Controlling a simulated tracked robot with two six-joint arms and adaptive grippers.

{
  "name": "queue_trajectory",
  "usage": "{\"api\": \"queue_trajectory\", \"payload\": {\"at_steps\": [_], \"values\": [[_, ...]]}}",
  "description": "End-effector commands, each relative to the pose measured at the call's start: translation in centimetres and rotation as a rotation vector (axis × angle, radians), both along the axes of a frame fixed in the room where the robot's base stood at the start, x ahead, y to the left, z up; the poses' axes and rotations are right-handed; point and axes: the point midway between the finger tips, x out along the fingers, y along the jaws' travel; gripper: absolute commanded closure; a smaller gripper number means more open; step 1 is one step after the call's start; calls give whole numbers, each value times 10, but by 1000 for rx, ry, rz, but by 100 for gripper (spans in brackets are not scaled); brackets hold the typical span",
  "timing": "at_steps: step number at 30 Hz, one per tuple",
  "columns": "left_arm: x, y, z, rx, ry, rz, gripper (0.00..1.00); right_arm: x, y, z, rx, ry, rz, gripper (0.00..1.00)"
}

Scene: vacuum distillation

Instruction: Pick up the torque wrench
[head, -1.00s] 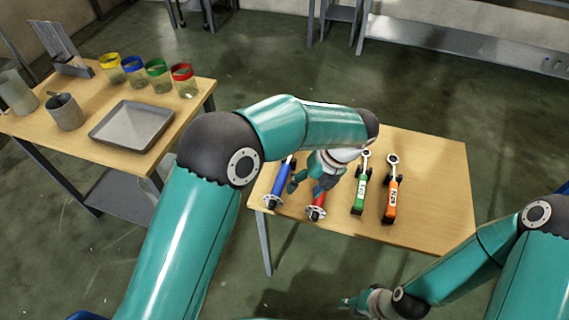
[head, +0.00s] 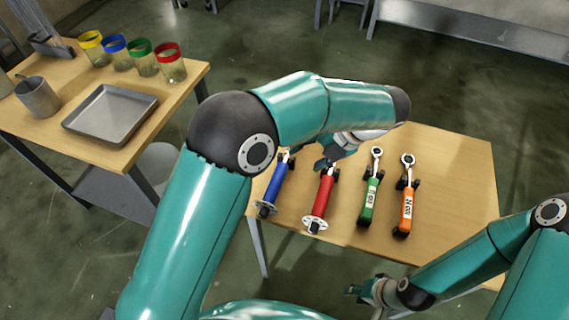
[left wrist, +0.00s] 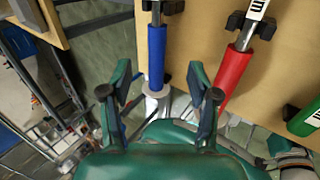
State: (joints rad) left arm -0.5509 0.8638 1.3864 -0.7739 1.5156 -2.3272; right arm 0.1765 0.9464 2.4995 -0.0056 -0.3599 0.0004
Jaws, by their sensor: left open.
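Four long-handled tools lie side by side on the right wooden table: blue (head: 273,184), red (head: 323,195), green (head: 369,195) and orange (head: 406,205). The green and orange ones show round ratchet heads and labels. Which one is the torque wrench I cannot tell. My left gripper (head: 335,152) is open and empty near the far ends of the blue and red tools, partly hidden by my arm. In the left wrist view, its fingers (left wrist: 158,78) appear on either side of the blue handle (left wrist: 157,55), apart from it. My right gripper (head: 365,288) hangs at the table's front edge, small and unclear.
The right table (head: 455,175) is bare to the right of the orange tool. A second table (head: 185,95) at left holds a grey tray (head: 111,112), a metal cup (head: 38,97) and several coloured-rim jars (head: 170,65). Green floor separates the tables.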

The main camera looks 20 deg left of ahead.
Motion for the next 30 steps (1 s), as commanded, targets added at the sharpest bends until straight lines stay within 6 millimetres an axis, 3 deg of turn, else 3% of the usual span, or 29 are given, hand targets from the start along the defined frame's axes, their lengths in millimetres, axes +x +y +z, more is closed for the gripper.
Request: {"api": "queue_trajectory", "payload": {"at_steps": [6,16,24,30], "values": [[0,26,-35,2,0,6,39,0,0,-4,0,-1,0,65],[0,41,-54,1,1,8,39,0,0,-4,0,-1,0,65],[0,62,-83,0,2,8,39,0,0,-3,0,-1,0,65],[1,65,-88,0,-2,7,39,0,0,-3,0,-1,0,65]]}}
